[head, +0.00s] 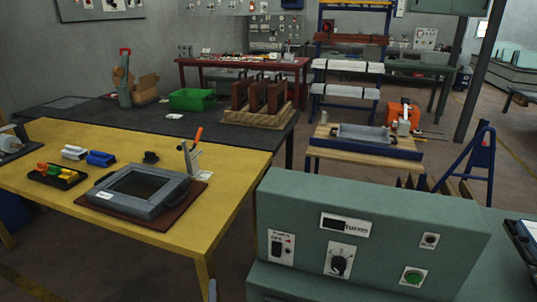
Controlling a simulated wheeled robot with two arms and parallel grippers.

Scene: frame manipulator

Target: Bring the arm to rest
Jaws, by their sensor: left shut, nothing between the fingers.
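Only a small grey tip of my left gripper (212,290) shows at the bottom edge of the head view, in front of the yellow table's near leg. It is shut and empty, apart from the table and from the green machine to its right. The rest of the left arm is out of view. My right gripper is not in view. A grey frame (105,203) with a dark centre lies on a brown board on the yellow table (150,233). A clamp with an orange handle (193,152) stands at the frame's far right corner.
A green machine housing (380,205) with a knob and green button fills the lower right. Small coloured parts sit in a black tray (57,175) on the yellow table. A dark bench (125,120) behind holds a green bin (192,99). Open floor shows between table and machine.

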